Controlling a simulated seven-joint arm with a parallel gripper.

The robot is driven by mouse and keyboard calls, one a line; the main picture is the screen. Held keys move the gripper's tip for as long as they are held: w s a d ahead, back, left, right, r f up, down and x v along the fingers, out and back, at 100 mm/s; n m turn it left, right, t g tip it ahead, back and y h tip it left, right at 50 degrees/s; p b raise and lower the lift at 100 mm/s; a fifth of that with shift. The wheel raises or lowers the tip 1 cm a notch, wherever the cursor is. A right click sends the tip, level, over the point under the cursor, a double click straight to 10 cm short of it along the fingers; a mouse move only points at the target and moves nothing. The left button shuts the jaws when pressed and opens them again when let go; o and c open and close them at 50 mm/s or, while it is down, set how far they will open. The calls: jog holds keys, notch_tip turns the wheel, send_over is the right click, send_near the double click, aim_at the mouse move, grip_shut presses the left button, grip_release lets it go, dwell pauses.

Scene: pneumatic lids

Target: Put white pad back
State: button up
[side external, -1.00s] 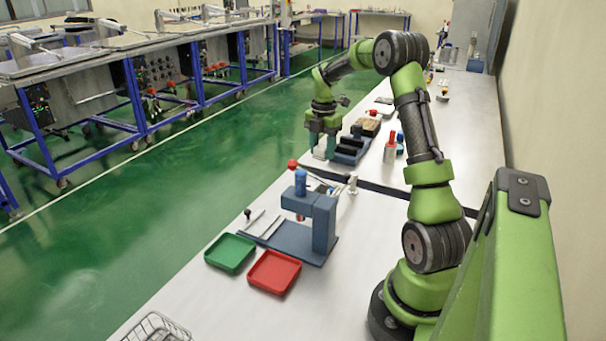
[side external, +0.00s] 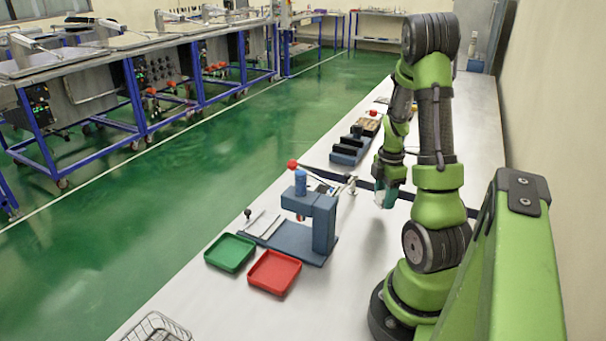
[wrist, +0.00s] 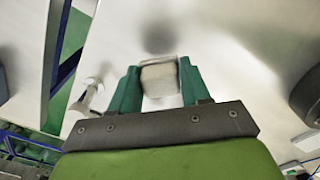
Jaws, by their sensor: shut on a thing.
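My gripper (side external: 386,197) hangs above the bench, to the right of the blue-grey press stand (side external: 323,225). In the wrist view its two green fingers (wrist: 160,92) are shut on a pale, whitish block, the white pad (wrist: 160,78). The pad sits between the fingertips with its far face showing. In the side external view the pad is small and mostly hidden by the fingers. Bare bench shows around it.
A green tray (side external: 230,254) and a red tray (side external: 274,273) lie in front of the press. A dark rack (side external: 349,150) stands farther back. A wire basket (side external: 158,328) is at the near edge. Bench between the press and my arm base is clear.

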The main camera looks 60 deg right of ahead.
jog(key=shift+f, duration=1.65)
jog(key=shift+f, duration=0.1)
jog(key=o, duration=0.9)
jog(key=shift+o, duration=0.2)
